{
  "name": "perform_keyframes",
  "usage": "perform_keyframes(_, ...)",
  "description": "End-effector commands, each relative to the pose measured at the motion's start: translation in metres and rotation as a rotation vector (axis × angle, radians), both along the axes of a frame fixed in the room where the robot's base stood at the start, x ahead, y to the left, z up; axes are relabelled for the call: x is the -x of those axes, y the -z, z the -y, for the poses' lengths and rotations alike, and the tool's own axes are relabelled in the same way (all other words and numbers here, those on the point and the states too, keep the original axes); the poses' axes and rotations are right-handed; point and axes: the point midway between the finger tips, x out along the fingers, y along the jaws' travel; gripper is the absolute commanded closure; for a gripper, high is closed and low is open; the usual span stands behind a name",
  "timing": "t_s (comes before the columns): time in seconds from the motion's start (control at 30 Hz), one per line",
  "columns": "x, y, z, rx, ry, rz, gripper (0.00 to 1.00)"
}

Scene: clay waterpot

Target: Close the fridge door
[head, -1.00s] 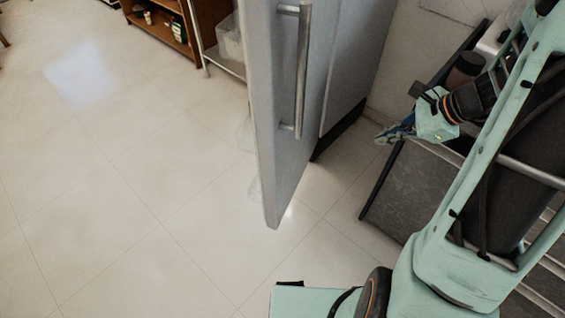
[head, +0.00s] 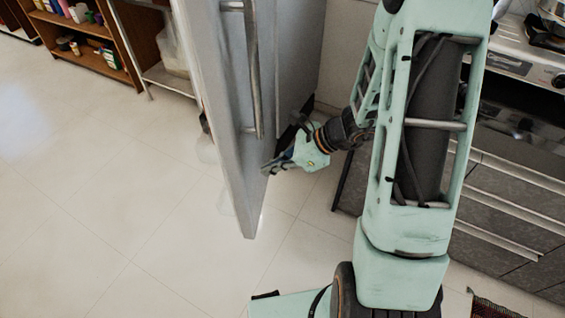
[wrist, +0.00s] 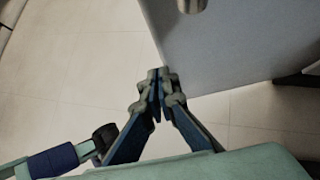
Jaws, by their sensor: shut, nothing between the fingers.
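The fridge door (head: 228,130) stands open, swung out from the fridge body (head: 297,60), with its long metal bar handle (head: 254,75) on the face toward my arm. My gripper (head: 267,170) is shut and empty, low beside the door's handle face, below the handle. In the wrist view my gripper (wrist: 160,74) has its fingertips together at the lower edge of the grey door (wrist: 235,50). The end of the handle (wrist: 192,5) shows at the top there. I cannot tell whether the fingertips touch the door.
Brown shelves (head: 95,40) with small items and a metal rack (head: 150,55) stand behind the door at the upper left. The tiled floor (head: 90,200) at the left is clear. Kitchen drawers (head: 500,190) and a stove (head: 525,65) stand at the right.

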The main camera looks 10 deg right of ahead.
Motion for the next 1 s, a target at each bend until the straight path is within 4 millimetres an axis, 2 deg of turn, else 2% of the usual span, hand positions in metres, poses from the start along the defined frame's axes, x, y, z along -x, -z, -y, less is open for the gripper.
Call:
perform_keyframes(0.07, -0.003, 0.015, -0.012, 0.000, -0.005, -0.002, 1.00)
perform_keyframes(0.2, -0.010, 0.011, -0.033, 0.000, -0.004, 0.001, 1.00)
perform_keyframes(0.33, -0.014, 0.010, -0.043, 0.000, -0.003, 0.001, 1.00)
perform_keyframes(1.0, -0.018, 0.010, -0.052, 0.002, 0.005, 0.002, 1.00)
